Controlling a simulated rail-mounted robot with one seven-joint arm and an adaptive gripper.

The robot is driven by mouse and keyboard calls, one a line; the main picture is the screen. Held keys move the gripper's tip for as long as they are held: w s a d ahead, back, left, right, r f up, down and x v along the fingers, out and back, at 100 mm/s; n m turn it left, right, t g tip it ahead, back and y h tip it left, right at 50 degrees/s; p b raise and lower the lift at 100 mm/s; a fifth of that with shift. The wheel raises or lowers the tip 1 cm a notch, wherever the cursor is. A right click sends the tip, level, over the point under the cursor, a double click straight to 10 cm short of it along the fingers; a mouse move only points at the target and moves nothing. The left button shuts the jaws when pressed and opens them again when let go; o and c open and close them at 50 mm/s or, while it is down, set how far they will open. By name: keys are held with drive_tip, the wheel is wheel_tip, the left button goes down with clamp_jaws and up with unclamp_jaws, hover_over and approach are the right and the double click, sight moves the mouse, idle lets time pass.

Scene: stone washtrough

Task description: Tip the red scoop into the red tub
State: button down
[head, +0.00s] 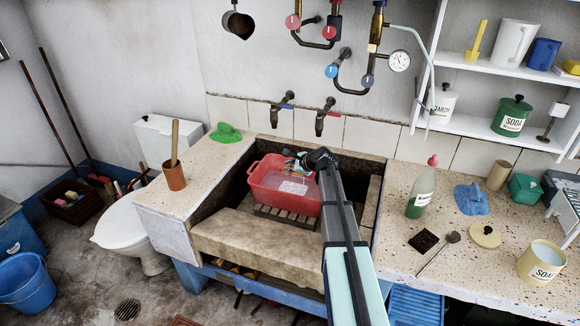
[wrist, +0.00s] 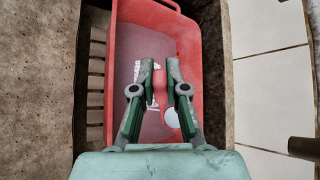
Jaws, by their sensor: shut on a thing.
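The red tub (head: 262,190) sits on a slatted rack inside the stone trough; it fills the middle of the wrist view (wrist: 188,22). My gripper (head: 296,157) is over the tub, at its far right side in the head view. In the wrist view my gripper (wrist: 159,72) is shut on the red scoop (wrist: 160,88), whose red part shows between the fingers. A white round patch shows beside the scoop, partly hidden by the right finger. A white patch lies in the tub. In the head view the scoop is not clearly distinguishable.
The stone trough (head: 250,240) surrounds the tub, with two taps (head: 322,118) on the wall behind. The right counter holds a green bottle (head: 420,195), a blue cloth (head: 470,199) and a cream soap tin (head: 538,266). A brown pot (head: 174,176) stands on the left ledge.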

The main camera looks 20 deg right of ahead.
drive_tip(key=shift+s+a+f+n+h+b, duration=0.15)
drive_tip(key=shift+a+f+n+h+b, duration=0.1)
drive_tip(key=shift+a+f+h+b, duration=0.25)
drive_tip(key=shift+s+a+f+n+h+b, duration=0.15)
drive_tip(key=shift+a+f+n+h+b, duration=0.1)
drive_tip(key=shift+a+f, duration=0.3)
drive_tip(key=f, duration=0.1)
drive_tip(key=a+b, duration=0.1)
drive_tip(key=f+n+h+b, duration=0.1)
drive_tip(key=shift+s+a+f+t, duration=0.25)
drive_tip(key=shift+a+f+t, duration=0.05)
drive_tip(key=shift+t, duration=0.1)
idle(0.9)
drive_tip(key=shift+s+a+f+n+h+b, duration=0.1)
drive_tip(key=shift+a+f+n+h+b, duration=0.2)
drive_tip(key=shift+f, duration=0.3)
drive_tip(key=shift+a+f+n+h+b, duration=0.15)
drive_tip(key=shift+f+n+h+b, duration=0.2)
drive_tip(key=shift+f, duration=0.2)
drive_tip(key=shift+f, duration=0.1)
